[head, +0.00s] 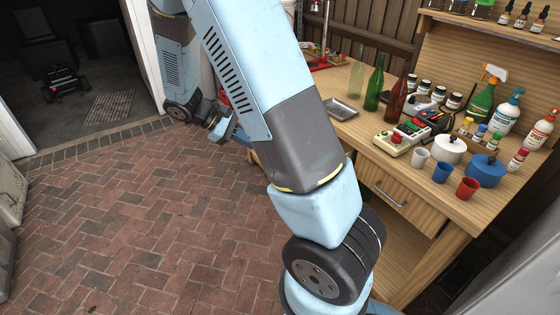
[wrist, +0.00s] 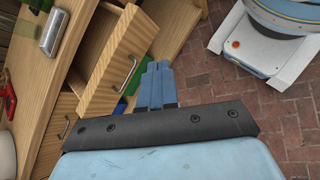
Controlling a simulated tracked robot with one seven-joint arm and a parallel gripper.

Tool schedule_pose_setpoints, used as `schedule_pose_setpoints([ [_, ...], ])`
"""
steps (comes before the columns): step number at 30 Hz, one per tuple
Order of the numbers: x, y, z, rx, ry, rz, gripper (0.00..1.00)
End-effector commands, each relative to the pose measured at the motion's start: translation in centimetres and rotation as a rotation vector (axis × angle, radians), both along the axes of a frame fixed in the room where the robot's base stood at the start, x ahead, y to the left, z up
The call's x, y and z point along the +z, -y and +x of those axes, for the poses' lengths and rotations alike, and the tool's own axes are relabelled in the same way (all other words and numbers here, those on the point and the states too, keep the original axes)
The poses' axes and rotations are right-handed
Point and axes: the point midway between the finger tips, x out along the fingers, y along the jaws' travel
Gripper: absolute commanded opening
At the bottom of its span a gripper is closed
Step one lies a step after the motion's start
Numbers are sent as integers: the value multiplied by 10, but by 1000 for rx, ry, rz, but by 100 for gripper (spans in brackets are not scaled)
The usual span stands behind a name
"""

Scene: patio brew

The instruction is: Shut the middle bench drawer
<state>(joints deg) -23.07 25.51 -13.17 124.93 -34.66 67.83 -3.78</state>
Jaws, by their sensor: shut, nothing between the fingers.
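The middle bench drawer (wrist: 121,52) stands pulled out from the bench in the wrist view, with its wooden front and metal handle (wrist: 126,75) showing. In the head view my arm hides it. My gripper (wrist: 160,68) has its blue fingers together and holds nothing. In the wrist view its fingertips are just right of the drawer's handle, out in front of the drawer; I see no clear contact. In the head view my gripper (head: 243,138) shows small, partly behind my arm, beside the bench front.
Another drawer (head: 386,193) with a metal handle sits at the bench's right part. The benchtop holds a metal tray (head: 341,109), a green bottle (head: 374,86), a brown bottle (head: 396,100), pots and cups. Open brick paving (head: 150,225) lies left of the bench.

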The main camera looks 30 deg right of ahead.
Motion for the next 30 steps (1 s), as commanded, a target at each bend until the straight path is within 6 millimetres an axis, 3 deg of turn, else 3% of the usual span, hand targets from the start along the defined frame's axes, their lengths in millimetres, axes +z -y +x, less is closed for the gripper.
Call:
schedule_pose_setpoints([
  [15, -105, 5, 37, 252, -322, -349, 0],
  [30, -196, 9, 59, 512, -580, -693, 0],
])
